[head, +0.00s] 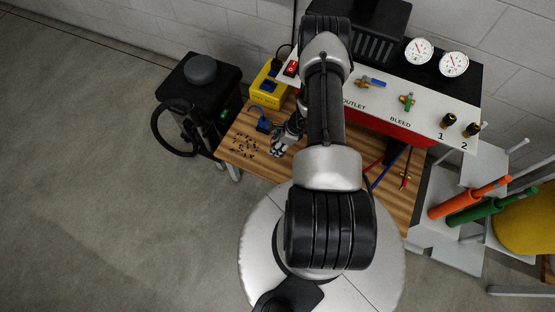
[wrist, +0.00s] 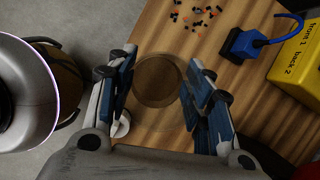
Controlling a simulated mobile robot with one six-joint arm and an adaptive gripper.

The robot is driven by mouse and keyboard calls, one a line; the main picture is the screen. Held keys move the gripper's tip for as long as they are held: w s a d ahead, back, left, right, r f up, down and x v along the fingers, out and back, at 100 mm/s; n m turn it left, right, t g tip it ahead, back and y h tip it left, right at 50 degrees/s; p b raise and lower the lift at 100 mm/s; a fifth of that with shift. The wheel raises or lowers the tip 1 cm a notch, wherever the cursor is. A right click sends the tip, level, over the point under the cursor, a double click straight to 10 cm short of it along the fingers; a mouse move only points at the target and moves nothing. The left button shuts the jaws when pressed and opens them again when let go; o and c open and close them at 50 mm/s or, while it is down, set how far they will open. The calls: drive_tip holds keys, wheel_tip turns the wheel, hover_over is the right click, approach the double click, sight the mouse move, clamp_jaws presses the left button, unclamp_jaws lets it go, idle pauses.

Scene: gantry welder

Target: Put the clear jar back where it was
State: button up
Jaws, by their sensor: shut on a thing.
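My gripper (wrist: 163,75) has its two blue-padded fingers set apart, one on each side of the clear jar (wrist: 157,80). The jar shows in the wrist view as a round, see-through, brownish outline with the wood grain visible through it. The fingers are shut on its sides. Whether its base touches the wooden bench (wrist: 265,85) cannot be told. In the head view my gripper (head: 281,146) is low over the left part of the bench, and the jar cannot be made out there.
Small dark and orange bits (head: 245,146) lie scattered on the bench left of my gripper. A blue plug-like piece (head: 263,124) and a yellow box (head: 269,90) stand behind it. A white gauge panel (head: 430,97) fills the back right. A black canister (head: 200,95) stands left of the bench.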

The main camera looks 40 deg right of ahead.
wheel_tip(320, 180, down, 13)
drive_tip(key=b, duration=0.4)
drive_tip(key=shift+r, duration=0.1)
drive_tip(key=o, duration=1.2)
drive_tip(key=shift+c, duration=0.2)
drive_tip(key=p+v, duration=0.4)
drive_tip(key=v, duration=0.8)
